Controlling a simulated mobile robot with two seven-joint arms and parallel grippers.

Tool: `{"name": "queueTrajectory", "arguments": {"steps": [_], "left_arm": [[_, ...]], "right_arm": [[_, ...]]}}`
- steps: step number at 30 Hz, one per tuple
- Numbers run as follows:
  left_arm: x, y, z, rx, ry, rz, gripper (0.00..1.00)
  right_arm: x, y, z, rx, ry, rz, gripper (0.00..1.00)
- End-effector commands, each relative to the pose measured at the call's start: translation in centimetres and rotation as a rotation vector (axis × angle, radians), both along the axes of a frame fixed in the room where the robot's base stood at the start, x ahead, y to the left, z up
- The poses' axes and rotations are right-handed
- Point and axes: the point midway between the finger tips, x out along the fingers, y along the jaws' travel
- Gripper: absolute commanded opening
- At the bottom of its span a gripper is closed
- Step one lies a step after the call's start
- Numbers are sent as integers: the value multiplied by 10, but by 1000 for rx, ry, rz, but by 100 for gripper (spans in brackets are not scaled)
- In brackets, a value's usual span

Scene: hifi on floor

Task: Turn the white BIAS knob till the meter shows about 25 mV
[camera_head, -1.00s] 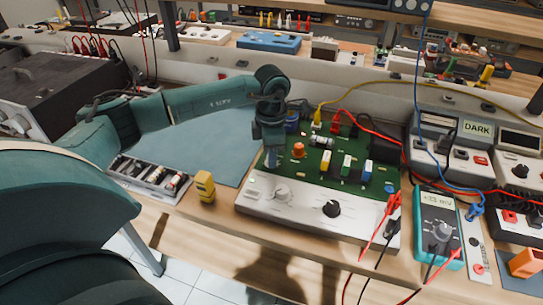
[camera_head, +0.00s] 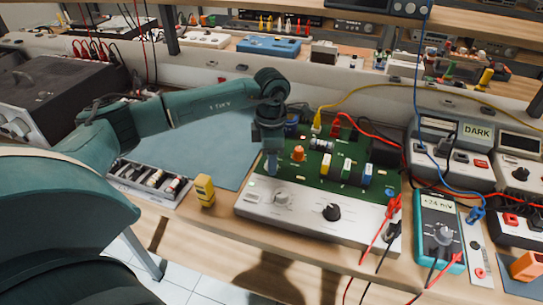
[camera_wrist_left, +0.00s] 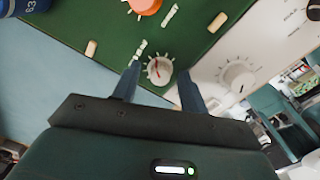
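My left gripper (camera_head: 271,172) points down over the left end of the green circuit board (camera_head: 313,170). In the left wrist view its fingers (camera_wrist_left: 158,78) stand apart, one on each side of a small white knob (camera_wrist_left: 159,70) with a red mark; a gap shows on both sides. A larger white knob (camera_head: 282,199) sits on the white front panel, also in the wrist view (camera_wrist_left: 237,77). I cannot read which is labelled BIAS. The teal meter (camera_head: 427,250) appears to show +24 mV. My right gripper is out of view.
A black knob (camera_head: 331,211) is on the same panel. An orange knob (camera_head: 298,153) and several components stand on the board near the gripper. Red and black leads hang at the right.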

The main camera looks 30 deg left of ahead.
Motion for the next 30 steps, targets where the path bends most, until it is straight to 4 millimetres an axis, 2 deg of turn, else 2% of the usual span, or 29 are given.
{"name": "queueTrajectory", "arguments": {"steps": [6, 10, 21, 25, 30], "left_arm": [[0, 0, 1, 0, 1, 0, 43], [0, 0, 14, 1, -1, 0, 43], [1, 0, 93, -1, -4, 0, 43], [0, 0, 115, 0, -3, 0, 43], [0, 0, 129, 0, 0, 0, 43]], "right_arm": [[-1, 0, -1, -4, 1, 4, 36], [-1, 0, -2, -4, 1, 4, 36], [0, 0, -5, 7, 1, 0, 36], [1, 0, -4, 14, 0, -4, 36], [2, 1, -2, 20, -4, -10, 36]]}}
